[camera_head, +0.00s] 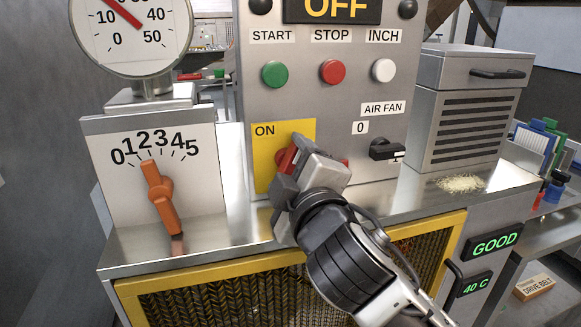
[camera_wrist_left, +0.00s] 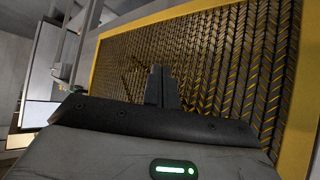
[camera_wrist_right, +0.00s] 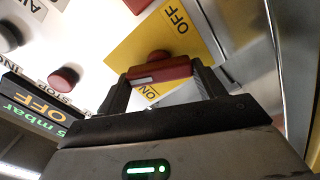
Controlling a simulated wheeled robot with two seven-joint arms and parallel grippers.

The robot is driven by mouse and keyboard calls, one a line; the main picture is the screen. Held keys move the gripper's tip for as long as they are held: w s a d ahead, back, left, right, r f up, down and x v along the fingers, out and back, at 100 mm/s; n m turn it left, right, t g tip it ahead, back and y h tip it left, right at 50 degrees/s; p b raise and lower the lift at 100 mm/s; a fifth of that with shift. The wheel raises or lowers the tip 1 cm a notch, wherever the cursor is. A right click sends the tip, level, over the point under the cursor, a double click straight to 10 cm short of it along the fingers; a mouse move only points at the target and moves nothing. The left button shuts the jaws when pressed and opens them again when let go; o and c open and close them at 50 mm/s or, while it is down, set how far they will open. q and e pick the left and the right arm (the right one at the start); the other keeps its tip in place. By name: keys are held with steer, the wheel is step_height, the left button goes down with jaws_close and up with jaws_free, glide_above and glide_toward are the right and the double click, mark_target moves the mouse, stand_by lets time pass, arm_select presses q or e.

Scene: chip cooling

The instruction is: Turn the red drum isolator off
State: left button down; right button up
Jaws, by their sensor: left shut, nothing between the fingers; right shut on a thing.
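The red drum isolator handle (camera_head: 287,158) sits on a yellow plate (camera_head: 265,160) on the panel. ON shows on the plate in the head view; my right gripper (camera_head: 298,168) covers much of the handle and plate. In the right wrist view the red handle (camera_wrist_right: 160,70) lies between my right fingers, which are shut on it. OFF and part of ON show on the yellow plate (camera_wrist_right: 175,35) there. Which label the handle points at is not clear. My left gripper (camera_wrist_left: 162,86) is shut and empty in the left wrist view, in front of a mesh guard; it is out of the head view.
Green, red (camera_head: 332,71) and white buttons sit above, under an OFF display (camera_head: 333,9). A black air fan knob (camera_head: 386,149) is to the right. An orange dial lever (camera_head: 161,198) stands left. The yellow-framed mesh (camera_head: 250,290) is below the metal ledge.

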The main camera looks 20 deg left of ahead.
arm_select(q)
steer(key=shift+d, duration=0.1)
arm_select(e)
steer(key=n, duration=0.4)
steer(key=shift+f+n, duration=0.15)
steer(key=shift+n, duration=0.25)
stand_by(0.3)
steer(key=o, duration=1)
steer(key=shift+s, duration=0.1)
steer(key=shift+s+d, duration=0.2)
steer(key=shift+s, duration=0.05)
arm_select(q)
steer(key=shift+s+a+f, duration=0.15)
steer(key=shift+a, duration=0.05)
arm_select(e)
steer(key=shift+v, duration=7.55)
